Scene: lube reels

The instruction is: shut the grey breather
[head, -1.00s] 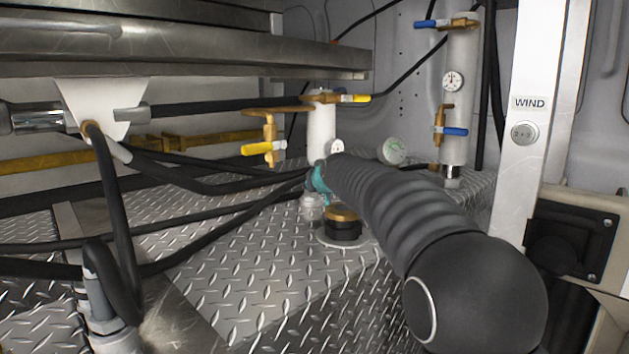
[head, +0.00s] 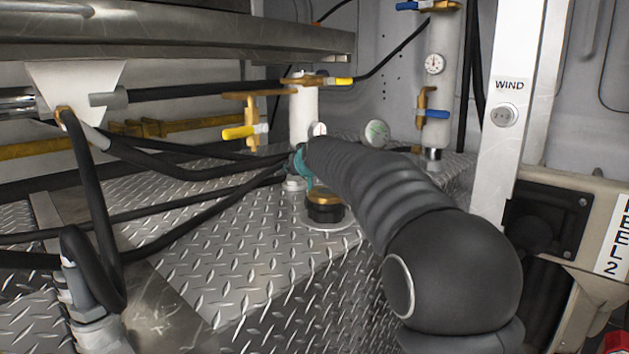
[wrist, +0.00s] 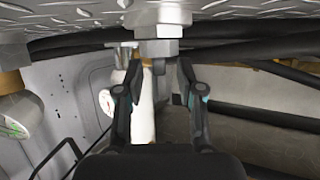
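The grey breather (wrist: 155,26) shows in the wrist view as a light grey fitting with a hex part, joined to the diamond plate at the top of the picture. In the head view only a small pale part of it (head: 292,184) shows below my gripper; the rest is hidden. My gripper (wrist: 159,64) is open, with its two dark fingers apart and the breather's lower end in the picture between and just beyond the tips. I cannot tell whether a finger touches it. In the head view the gripper (head: 302,165) is mostly hidden by my arm.
A black cap with a brass top (head: 324,206) stands right beside the breather. A white cylinder (head: 303,120) with a yellow-handled valve (head: 240,132) stands behind. Black hoses (head: 190,200) cross the plate at left. A white post (head: 508,130) stands at right.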

